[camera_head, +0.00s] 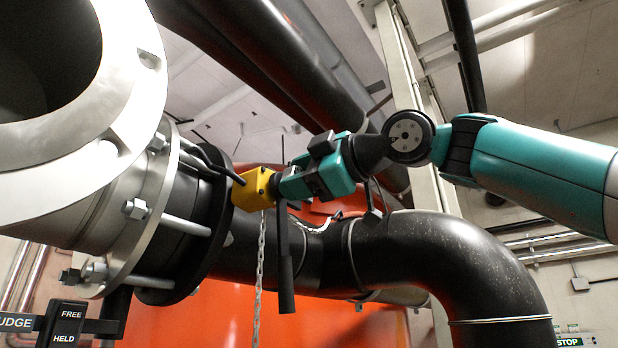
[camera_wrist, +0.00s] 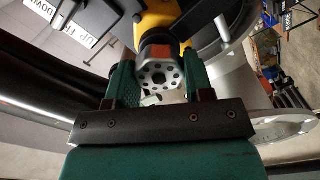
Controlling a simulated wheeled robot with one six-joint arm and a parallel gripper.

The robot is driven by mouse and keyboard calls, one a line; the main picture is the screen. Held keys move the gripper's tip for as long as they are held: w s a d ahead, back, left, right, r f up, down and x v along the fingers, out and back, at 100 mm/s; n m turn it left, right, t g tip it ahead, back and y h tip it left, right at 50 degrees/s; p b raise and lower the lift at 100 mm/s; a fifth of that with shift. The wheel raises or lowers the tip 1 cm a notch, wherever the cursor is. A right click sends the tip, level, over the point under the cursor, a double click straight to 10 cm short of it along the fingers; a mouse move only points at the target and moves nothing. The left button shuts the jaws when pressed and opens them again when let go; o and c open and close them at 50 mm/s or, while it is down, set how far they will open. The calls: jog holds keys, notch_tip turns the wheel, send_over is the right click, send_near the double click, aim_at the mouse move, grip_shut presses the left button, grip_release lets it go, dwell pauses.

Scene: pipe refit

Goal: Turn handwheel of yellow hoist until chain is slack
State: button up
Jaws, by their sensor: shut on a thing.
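The yellow hoist (camera_head: 253,189) sits beside the black pipe flange in the head view. It also shows at the top of the wrist view (camera_wrist: 165,16). A grey round piece with a ring of holes, which looks like its handwheel (camera_wrist: 158,74), faces the wrist camera. My gripper (camera_head: 279,186) is shut on this handwheel, with one green finger on each side in the wrist view (camera_wrist: 159,84). The handwheel is mostly hidden by my gripper in the head view. The chain (camera_head: 260,252) hangs straight down from the hoist; I cannot tell whether it bears load.
A black bar (camera_head: 285,268) hangs just beside my gripper. A bolted black flange (camera_head: 207,225) is close on the left, and a black pipe elbow (camera_head: 450,255) lies below my arm. A FREE/HELD sign (camera_head: 68,326) stands at lower left. An orange surface (camera_head: 200,315) is behind.

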jog(key=shift+n, duration=0.5)
jog(key=o, duration=0.9)
jog(key=shift+w+a, duration=0.1)
jog(key=shift+a, duration=0.05)
jog(key=shift+b+v, duration=0.85)
jog(key=shift+v, duration=7.95)
